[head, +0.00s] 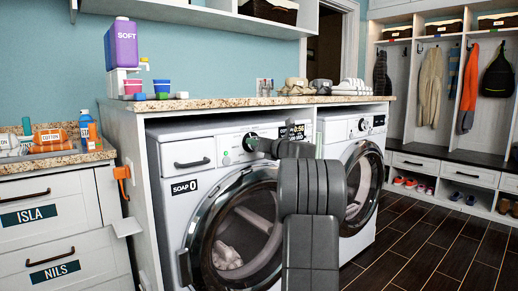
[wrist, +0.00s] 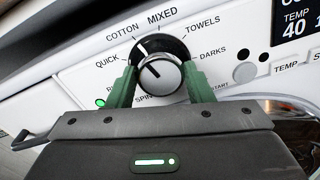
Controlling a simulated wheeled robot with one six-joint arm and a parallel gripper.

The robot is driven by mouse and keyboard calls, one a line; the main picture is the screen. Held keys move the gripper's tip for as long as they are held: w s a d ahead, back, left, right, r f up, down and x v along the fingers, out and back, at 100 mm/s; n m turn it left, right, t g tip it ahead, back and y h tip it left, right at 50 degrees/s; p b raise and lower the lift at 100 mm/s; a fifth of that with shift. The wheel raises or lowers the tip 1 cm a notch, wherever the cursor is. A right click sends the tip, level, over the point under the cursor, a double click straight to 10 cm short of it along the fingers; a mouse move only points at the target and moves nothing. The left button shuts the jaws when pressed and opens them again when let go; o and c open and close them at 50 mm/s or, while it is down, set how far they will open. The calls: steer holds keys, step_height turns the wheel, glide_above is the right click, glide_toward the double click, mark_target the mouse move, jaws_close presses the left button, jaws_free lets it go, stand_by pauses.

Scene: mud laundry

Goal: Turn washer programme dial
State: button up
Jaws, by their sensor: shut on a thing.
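The washer (head: 178,147) is the left of two white front-loading machines, with a round glass door and a "SOAP 0" label. Its programme dial (wrist: 158,75) has a silver face and a dark collar. QUICK, COTTON, MIXED, TOWELS and DARKS are printed around it, with SPIN below, partly hidden. A dark line on the face points up and left; a pale mark on the collar lies between COTTON and MIXED. My gripper (wrist: 160,82) is shut on the dial, one green finger on each side. In the head view my gripper (head: 250,143) is at the washer's panel, its fingers small there.
A washer display reading "TEMP 40" (wrist: 294,25) and round buttons (wrist: 243,73) sit right of the dial. A granite counter (head: 225,102) runs above the machines, holding a purple SOFT bottle (head: 121,44) and folded cloths. The wood floor (head: 430,245) at right is clear.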

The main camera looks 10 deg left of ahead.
steer(key=shift+f, duration=0.15)
stand_by(0.4)
steer(key=o, duration=1)
steer(key=p+v, duration=0.1)
steer(key=v, duration=1.2)
steer(key=shift+s+d+p, duration=0.3)
steer(key=shift+p, duration=0.1)
steer(key=shift+a, duration=0.1)
steer(key=b+x, duration=0.2)
steer(key=x, duration=1.1)
steer(key=shift+w+a, duration=0.2)
steer(key=shift+w, duration=0.1)
